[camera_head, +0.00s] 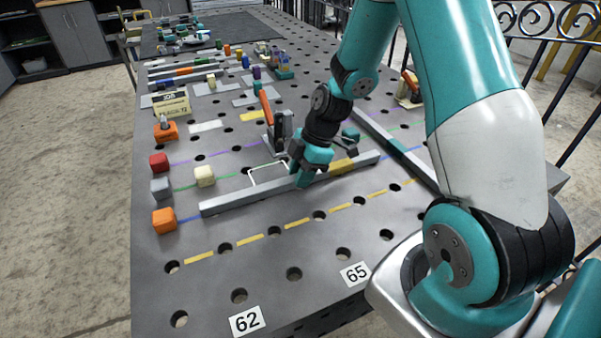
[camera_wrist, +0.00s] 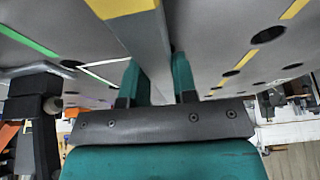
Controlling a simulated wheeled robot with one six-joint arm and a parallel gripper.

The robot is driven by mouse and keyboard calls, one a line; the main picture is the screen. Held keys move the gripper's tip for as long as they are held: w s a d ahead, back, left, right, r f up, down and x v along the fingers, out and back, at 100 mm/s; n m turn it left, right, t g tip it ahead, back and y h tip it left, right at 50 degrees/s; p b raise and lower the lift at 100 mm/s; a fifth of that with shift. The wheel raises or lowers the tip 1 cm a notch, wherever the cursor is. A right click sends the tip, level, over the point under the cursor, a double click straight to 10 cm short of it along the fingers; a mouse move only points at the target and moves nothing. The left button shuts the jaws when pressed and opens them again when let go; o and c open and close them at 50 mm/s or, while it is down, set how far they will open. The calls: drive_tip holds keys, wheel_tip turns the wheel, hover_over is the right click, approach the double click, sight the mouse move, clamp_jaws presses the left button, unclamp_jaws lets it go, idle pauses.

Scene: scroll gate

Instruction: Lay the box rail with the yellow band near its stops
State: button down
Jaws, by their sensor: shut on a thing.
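The grey box rail (camera_head: 240,201) with the yellow band (camera_head: 343,165) runs slantwise across the perforated table. My gripper (camera_head: 308,172) is shut on it, left of the band in the head view. In the wrist view the rail (camera_wrist: 142,45) passes between my fingers (camera_wrist: 157,85), with the yellow band (camera_wrist: 120,7) beyond them. I cannot tell whether the rail touches the table. Its left end lies near an orange cube (camera_head: 163,220). A grey cube (camera_head: 160,187) and a red cube (camera_head: 158,162) stand behind that cube; which blocks are its stops is not clear.
A second grey rail (camera_head: 375,128) lies crosswise at the right. A cream cube (camera_head: 205,176), a thin white frame (camera_head: 268,172) and an upright clamp with an orange handle (camera_head: 266,108) stand behind the rail. The front strip with yellow dashes (camera_head: 250,239) is clear.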

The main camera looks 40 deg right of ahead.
drive_tip(key=c, duration=0.8)
unclamp_jaws()
drive_tip(key=v, duration=1.7)
drive_tip(key=shift+r, duration=0.25)
drive_tip(key=s+a+r+m, duration=0.2)
drive_tip(key=s+a, duration=0.1)
drive_tip(key=a, duration=0.4)
drive_tip(key=s+a+r+m, duration=0.1)
drive_tip(key=s+a+r, duration=0.15)
drive_tip(key=a, duration=0.55)
drive_tip(key=s+a+m, duration=0.2)
drive_tip(key=s+a, duration=0.1)
drive_tip(key=s, duration=0.1)
drive_tip(key=s+a+m, duration=0.1)
drive_tip(key=s+a, duration=0.1)
drive_tip(key=s, duration=0.2)
drive_tip(key=s+a+m, duration=0.2)
drive_tip(key=s+a, duration=0.1)
drive_tip(key=s, duration=0.2)
drive_tip(key=shift+a+r+m+g, duration=0.1)
drive_tip(key=shift+a+m+g, duration=0.2)
drive_tip(key=shift+a+g, duration=0.1)
